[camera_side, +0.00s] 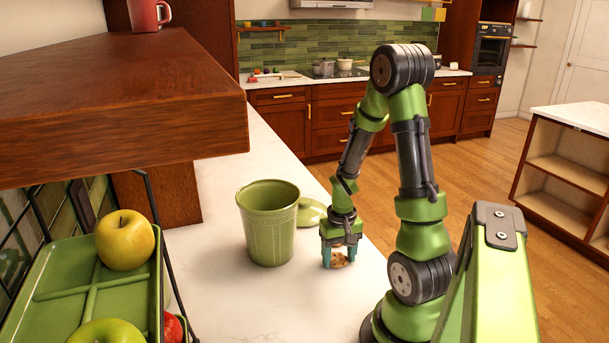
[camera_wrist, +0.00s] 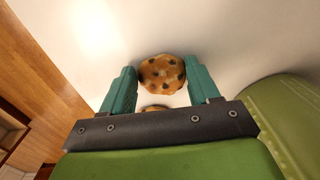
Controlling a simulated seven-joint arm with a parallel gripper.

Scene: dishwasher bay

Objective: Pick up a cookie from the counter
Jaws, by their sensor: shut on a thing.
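A round cookie with dark chips (camera_wrist: 162,74) sits between the two teal fingertips of my gripper (camera_side: 340,262), which are shut on it. In the side view the cookie (camera_side: 339,260) shows between the fingers, low over the white counter. I cannot tell whether it touches the counter. In the wrist view a second brown cookie-like piece (camera_wrist: 155,108) shows just beyond the dark gripper bar, mostly hidden by it. My gripper points down, to the right of the green jar.
An open green jar (camera_side: 267,225) stands on the counter (camera_side: 215,280), with its green lid (camera_side: 311,212) behind it. A wooden shelf (camera_side: 110,100) overhangs at left, above a green tray (camera_side: 70,268) with apples. The jar's side also shows in the wrist view (camera_wrist: 285,120).

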